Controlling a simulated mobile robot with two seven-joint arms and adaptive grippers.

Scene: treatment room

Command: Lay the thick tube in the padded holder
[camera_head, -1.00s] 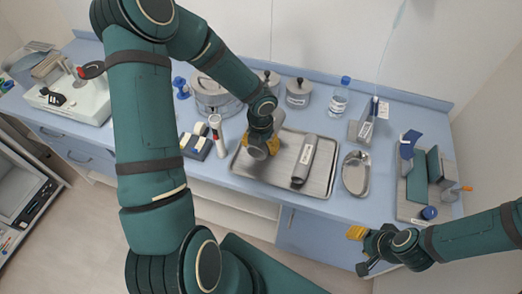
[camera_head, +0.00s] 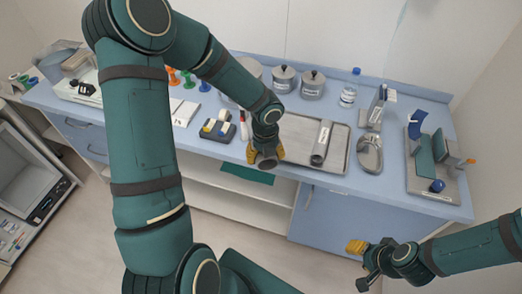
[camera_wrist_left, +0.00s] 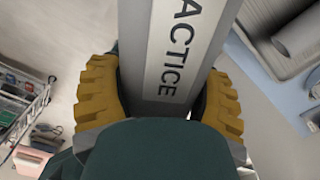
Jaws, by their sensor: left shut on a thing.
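My left gripper (camera_head: 264,158) is shut on a grey piece (camera_wrist_left: 185,55) with a white label ending in "ACTICE", seen between the yellow fingers in the left wrist view. My arm and fingers mostly hide it in the head view; whether it is round cannot be told. The gripper is at the counter's front edge, left of the metal tray. A thick grey tube (camera_head: 321,143) with a white label lies in that tray. A dark holder with pale and yellow blocks (camera_head: 217,128), perhaps the padded one, stands left of the gripper. My right gripper (camera_head: 362,264) is open and empty.
The metal tray (camera_head: 343,158) lies mid-counter, with a kidney dish (camera_head: 369,153) to its right. Lidded jars (camera_head: 312,85) and a bottle (camera_head: 349,90) stand behind. A tray (camera_head: 450,192) with green and blue pieces fills the right end. Floor lies before the counter.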

